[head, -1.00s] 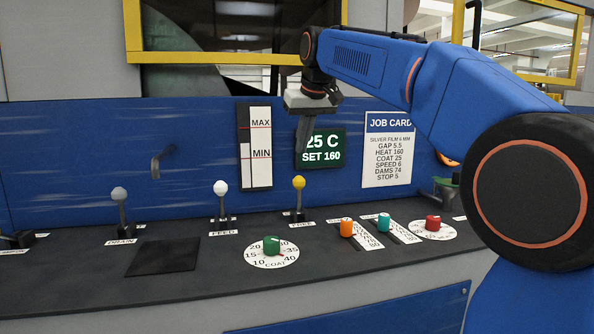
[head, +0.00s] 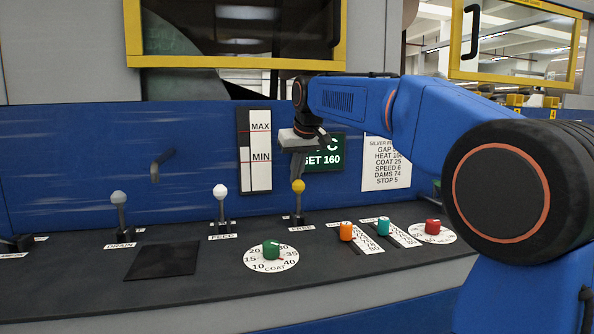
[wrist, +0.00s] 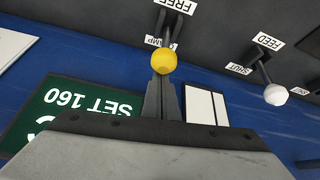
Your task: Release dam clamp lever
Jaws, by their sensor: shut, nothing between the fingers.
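The dam clamp lever has a yellow ball knob (head: 298,186) on a short dark stem that rises from the console. In the wrist view the yellow knob (wrist: 164,62) is close at the fingertips, with labels reading FREE and CLAMP (partly hidden) beside the lever's base. My gripper (head: 297,174) is shut and empty, pointing down just above the knob in the head view. In the wrist view its fingers (wrist: 161,82) lie together and their tips overlap the knob's edge; I cannot tell whether they touch it.
A white-knobbed feed lever (head: 220,190) and a grey-knobbed drain lever (head: 118,198) stand to the left. A green coat dial (head: 271,250) sits in front. Orange (head: 346,231), teal (head: 383,226) and red (head: 432,226) knobs are to the right. The blue panel (head: 205,140) rises behind.

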